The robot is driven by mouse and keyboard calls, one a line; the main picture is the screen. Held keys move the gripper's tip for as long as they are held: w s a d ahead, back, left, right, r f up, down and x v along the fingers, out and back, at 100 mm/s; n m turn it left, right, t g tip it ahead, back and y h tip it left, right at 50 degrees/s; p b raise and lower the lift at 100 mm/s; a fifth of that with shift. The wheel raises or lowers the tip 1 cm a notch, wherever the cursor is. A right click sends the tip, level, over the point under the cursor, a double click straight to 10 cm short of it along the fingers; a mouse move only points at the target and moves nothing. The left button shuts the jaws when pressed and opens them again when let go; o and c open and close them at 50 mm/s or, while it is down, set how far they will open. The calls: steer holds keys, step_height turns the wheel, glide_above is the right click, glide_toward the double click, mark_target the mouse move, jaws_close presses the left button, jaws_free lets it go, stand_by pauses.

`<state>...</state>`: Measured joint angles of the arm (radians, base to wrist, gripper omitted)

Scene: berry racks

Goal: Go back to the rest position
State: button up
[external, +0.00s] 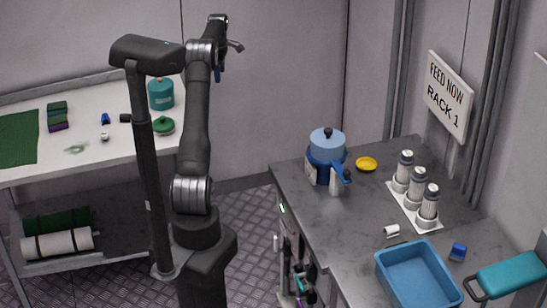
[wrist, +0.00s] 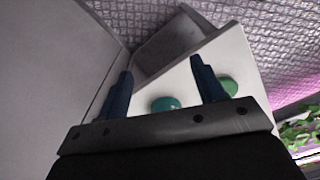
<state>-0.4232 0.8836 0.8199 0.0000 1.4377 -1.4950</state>
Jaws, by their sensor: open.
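My arm stands raised in the middle of the external view, with its wrist bent over at the top. My gripper (external: 220,72) is high above the floor, partly hidden behind my arm, near the back wall. In the wrist view my gripper (wrist: 162,65) shows two dark blue fingers spread apart with nothing between them. Past the fingers, a white table top (wrist: 232,50) with two green objects (wrist: 165,104) lies farther off, out of contact.
A white bench (external: 85,105) at left holds a teal canister (external: 161,94) and a green lidded dish (external: 163,125). The dark counter (external: 300,180) at right holds a blue pot (external: 327,145), several white-grey cylinders, and a blue tray (external: 378,268). Floor between is clear.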

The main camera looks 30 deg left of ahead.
steer(key=shift+m, duration=0.3)
steer(key=shift+w+d, duration=0.2)
steer(key=shift+d, duration=0.55)
steer(key=shift+w+d, duration=0.2)
steer(key=shift+d, duration=0.5)
steer(key=shift+w+d, duration=0.2)
steer(key=shift+d, duration=0.55)
steer(key=s+a+n, duration=0.1)
steer(key=s+a, duration=0.3)
steer(key=a, duration=0.5)
steer(key=s+a+n, duration=0.1)
steer(key=s+a, duration=0.3)
steer(key=a, duration=0.6)
steer(key=shift+n, duration=0.4)
steer(key=shift+f, duration=0.1)
steer(key=shift+w, duration=0.1)
